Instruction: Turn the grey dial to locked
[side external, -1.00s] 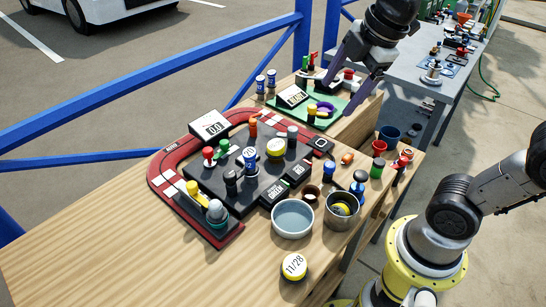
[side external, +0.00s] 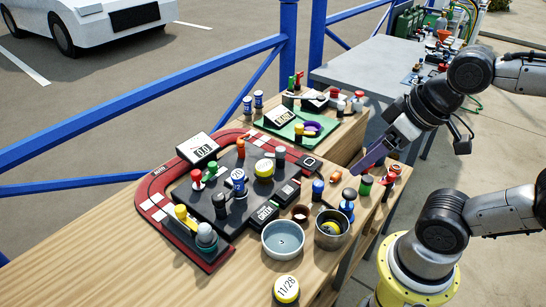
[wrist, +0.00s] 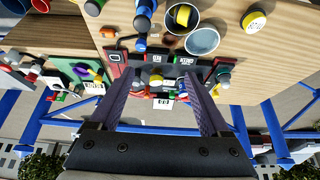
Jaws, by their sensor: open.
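A grey cylinder (side external: 280,154) stands at the board's far right. I cannot tell which is the dial, and no locked mark is readable. In the wrist view a grey-topped teal knob (wrist: 223,75) shows right of the fingers. My gripper (side external: 364,168) is beyond the board's right side, above the table's right edge, its fingers slanting down to the left. In the wrist view my gripper (wrist: 158,78) is open and its fingers frame part of the board.
The board carries a yellow knob (side external: 264,170), a blue knob (side external: 238,179) and a red knob (side external: 196,177). A grey bowl (side external: 283,240) and a metal cup (side external: 333,229) stand in front. The wooden table (side external: 110,265) is clear at the front left.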

